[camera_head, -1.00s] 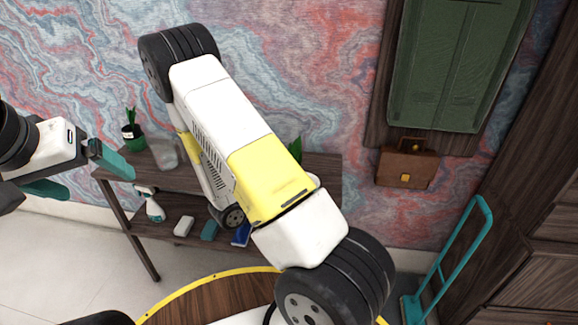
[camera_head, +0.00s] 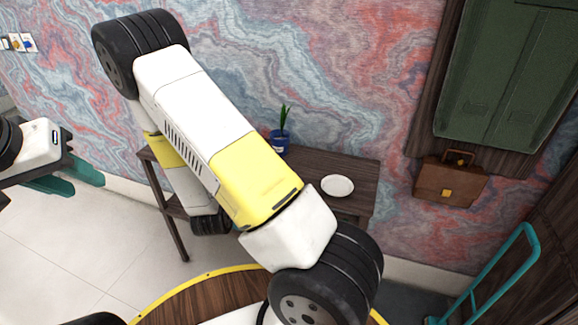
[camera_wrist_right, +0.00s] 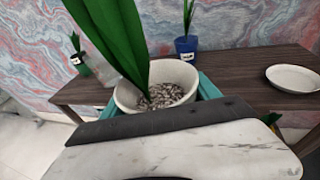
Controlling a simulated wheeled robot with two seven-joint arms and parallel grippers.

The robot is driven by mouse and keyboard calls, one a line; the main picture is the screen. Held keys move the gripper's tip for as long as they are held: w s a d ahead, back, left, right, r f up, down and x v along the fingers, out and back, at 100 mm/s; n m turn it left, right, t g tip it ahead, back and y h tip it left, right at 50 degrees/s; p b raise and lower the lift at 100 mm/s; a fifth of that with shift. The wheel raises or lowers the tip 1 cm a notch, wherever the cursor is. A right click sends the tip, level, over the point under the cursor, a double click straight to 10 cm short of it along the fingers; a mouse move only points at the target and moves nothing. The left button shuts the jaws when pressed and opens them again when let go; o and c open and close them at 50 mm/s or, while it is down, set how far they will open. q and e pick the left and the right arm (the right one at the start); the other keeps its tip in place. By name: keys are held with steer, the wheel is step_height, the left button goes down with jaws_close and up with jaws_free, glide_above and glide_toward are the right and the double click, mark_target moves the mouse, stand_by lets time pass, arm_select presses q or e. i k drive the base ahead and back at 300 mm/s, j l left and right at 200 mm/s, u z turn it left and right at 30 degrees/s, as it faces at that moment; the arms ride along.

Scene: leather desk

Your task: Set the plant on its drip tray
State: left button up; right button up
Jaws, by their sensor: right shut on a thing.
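The plant has long green leaves and stands in a white pot (camera_wrist_right: 140,100) filled with pebbles, in the right wrist view. My right gripper (camera_wrist_right: 157,100) is shut on this pot, with teal fingers at its sides. In the head view my right arm hides the gripper and the held plant. A round white drip tray (camera_head: 337,186) lies empty on the dark wooden table; it also shows at the right of the wrist view (camera_wrist_right: 293,79), apart from the pot. My left gripper (camera_head: 72,178) is open and empty at the left, away from the table.
A blue-potted plant (camera_head: 279,141) stands at the back of the table (camera_head: 357,168), left of the tray. A smaller plant in a dark pot (camera_wrist_right: 80,65) is at the left in the wrist view. A briefcase (camera_head: 450,181) hangs on the wall; a teal hand truck (camera_head: 487,272) stands at right.

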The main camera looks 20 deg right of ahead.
mark_target(337, 187)
steer(key=k+l+u, duration=0.1)
steer(key=l+u, duration=0.3)
steer(key=k+l+u, duration=0.15)
steer(key=l+u, duration=0.25)
steer(key=k+l+u, duration=0.15)
steer(key=u, duration=0.25)
steer(key=k+l+u, duration=0.15)
steer(key=k+l, duration=0.55)
steer(key=k, duration=0.15)
